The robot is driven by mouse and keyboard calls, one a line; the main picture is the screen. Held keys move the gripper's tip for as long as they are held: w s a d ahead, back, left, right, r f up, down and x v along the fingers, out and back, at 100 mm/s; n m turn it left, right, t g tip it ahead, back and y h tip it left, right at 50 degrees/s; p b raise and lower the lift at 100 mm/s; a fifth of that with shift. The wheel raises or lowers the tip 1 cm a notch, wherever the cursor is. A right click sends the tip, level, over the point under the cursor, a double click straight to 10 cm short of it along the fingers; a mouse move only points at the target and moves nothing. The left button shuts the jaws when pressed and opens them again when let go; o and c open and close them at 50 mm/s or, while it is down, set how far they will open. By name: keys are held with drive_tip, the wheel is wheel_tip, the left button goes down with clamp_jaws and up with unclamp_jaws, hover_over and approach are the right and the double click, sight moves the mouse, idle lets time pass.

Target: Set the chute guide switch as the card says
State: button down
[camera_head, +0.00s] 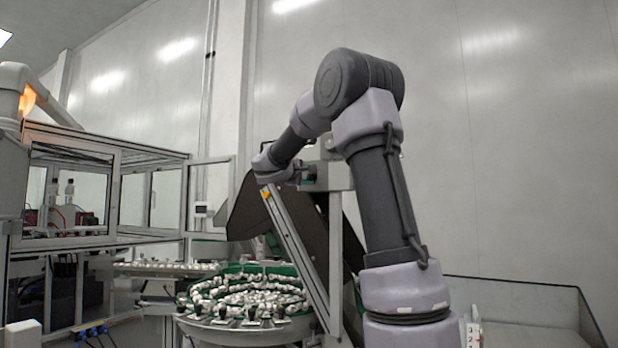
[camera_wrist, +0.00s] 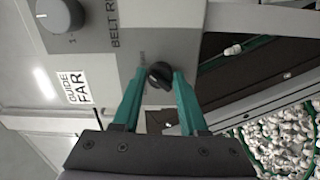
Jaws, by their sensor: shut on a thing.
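The guide switch is a small black knob (camera_wrist: 159,73) on a grey panel (camera_wrist: 215,45) in the wrist view. My gripper (camera_wrist: 160,80) has its two green fingers on either side of this knob, shut on it. The way the knob points is hard to tell, and the small print beside it is too blurred to read. A white card (camera_wrist: 73,88) on the panel, left of the knob, reads "GUIDE FAR".
A round bowl (camera_head: 215,328) full of small white caps stands below the chute. A framed glass enclosure (camera_head: 120,165) stands at left.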

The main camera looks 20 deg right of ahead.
drive_tip(key=shift+a+f, duration=0.1)
drive_tip(key=shift+f, duration=0.05)
idle(0.4)
drive_tip(key=shift+c, duration=2.2)
unclamp_jaws()
drive_tip(key=shift+w, duration=0.1)
drive_tip(key=v, duration=1)
drive_tip(key=shift+s+a, duration=0.3)
